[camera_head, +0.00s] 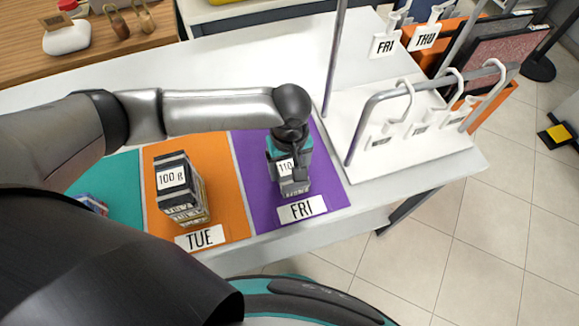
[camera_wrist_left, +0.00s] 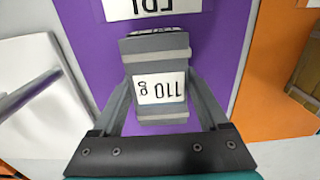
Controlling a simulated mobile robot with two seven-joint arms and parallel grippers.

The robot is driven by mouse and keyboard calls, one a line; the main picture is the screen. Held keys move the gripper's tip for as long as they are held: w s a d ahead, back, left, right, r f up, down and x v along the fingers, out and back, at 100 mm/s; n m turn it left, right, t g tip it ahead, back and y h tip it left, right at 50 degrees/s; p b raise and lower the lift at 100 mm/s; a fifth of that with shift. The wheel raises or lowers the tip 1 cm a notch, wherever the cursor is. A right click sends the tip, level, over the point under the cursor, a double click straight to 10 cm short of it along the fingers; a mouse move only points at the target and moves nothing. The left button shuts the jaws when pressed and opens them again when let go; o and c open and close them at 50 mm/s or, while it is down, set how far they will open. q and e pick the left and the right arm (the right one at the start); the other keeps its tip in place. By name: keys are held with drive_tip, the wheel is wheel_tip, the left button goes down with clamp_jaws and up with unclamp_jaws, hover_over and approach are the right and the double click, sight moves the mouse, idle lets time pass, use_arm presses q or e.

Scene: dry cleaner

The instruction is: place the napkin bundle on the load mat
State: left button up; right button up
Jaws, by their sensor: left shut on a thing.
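A grey napkin bundle (camera_head: 295,187) with a white "110 g" label is between the fingers of my left gripper (camera_head: 288,170), over the purple mat (camera_head: 325,178) tagged FRI. My left gripper is shut on it from above. The left wrist view shows the bundle (camera_wrist_left: 158,52) between both fingers, its label facing the camera, with the purple mat (camera_wrist_left: 222,60) around it. Its underside is hidden, so I cannot tell whether it touches the mat. My right gripper is not in view.
A taller stack (camera_head: 183,192) labelled "100 g" stands on the orange TUE mat (camera_head: 228,195), left of the purple mat. A teal mat (camera_head: 118,172) lies further left. A metal rail with white hangers (camera_head: 405,100) stands close on the right. The counter's front edge is near.

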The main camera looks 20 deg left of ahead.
sight(289, 166)
use_arm(q)
drive_tip(key=o, duration=1.3)
drive_tip(key=shift+f, duration=0.1)
drive_tip(key=shift+r, duration=0.2)
wheel_tip(289, 166, up, 12)
drive_tip(key=p, duration=0.3)
